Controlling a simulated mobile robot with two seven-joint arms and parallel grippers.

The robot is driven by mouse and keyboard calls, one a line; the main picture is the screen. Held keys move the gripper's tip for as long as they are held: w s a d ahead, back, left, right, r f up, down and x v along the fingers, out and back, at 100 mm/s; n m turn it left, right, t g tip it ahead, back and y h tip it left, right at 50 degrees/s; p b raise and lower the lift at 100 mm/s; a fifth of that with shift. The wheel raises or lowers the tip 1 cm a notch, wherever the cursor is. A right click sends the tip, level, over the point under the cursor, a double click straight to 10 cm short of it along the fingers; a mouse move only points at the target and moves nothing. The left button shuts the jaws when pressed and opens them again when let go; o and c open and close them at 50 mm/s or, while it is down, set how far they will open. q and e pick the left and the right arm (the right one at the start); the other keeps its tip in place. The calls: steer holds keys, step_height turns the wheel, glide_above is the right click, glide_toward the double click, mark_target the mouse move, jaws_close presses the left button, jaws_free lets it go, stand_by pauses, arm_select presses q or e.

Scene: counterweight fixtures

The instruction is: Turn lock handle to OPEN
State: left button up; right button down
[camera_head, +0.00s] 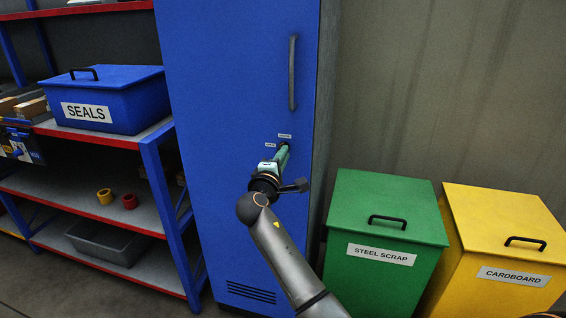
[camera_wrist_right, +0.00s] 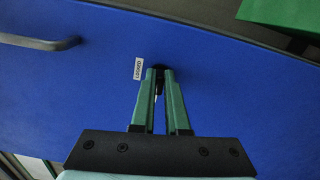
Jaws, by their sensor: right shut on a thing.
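A tall blue cabinet (camera_head: 225,120) stands in the middle of the head view, its door closed, with a dark vertical pull handle (camera_head: 293,72) high on its right side. Two small labels sit below that handle. In the right wrist view, one label (camera_wrist_right: 138,69) reads LOCKED. My right gripper (camera_head: 284,150) reaches the door just under the labels. In the right wrist view its green fingers (camera_wrist_right: 160,72) are shut on the small dark lock handle (camera_wrist_right: 160,67), which they mostly hide. The lock handle's angle is hard to tell. My left gripper is not in view.
A green STEEL SCRAP bin (camera_head: 385,220) and a yellow CARDBOARD bin (camera_head: 505,230) stand right of the cabinet. Red-edged shelves at left hold a blue SEALS box (camera_head: 112,100), tape rolls and a grey tray (camera_head: 105,242).

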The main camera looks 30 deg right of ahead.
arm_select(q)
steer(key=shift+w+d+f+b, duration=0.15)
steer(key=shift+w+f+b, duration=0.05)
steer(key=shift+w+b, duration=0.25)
arm_select(e)
steer(key=shift+f+m, duration=0.1)
steer(key=shift+m, duration=0.7)
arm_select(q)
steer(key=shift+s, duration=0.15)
arm_select(e)
steer(key=c, duration=0.9)
jaws_free()
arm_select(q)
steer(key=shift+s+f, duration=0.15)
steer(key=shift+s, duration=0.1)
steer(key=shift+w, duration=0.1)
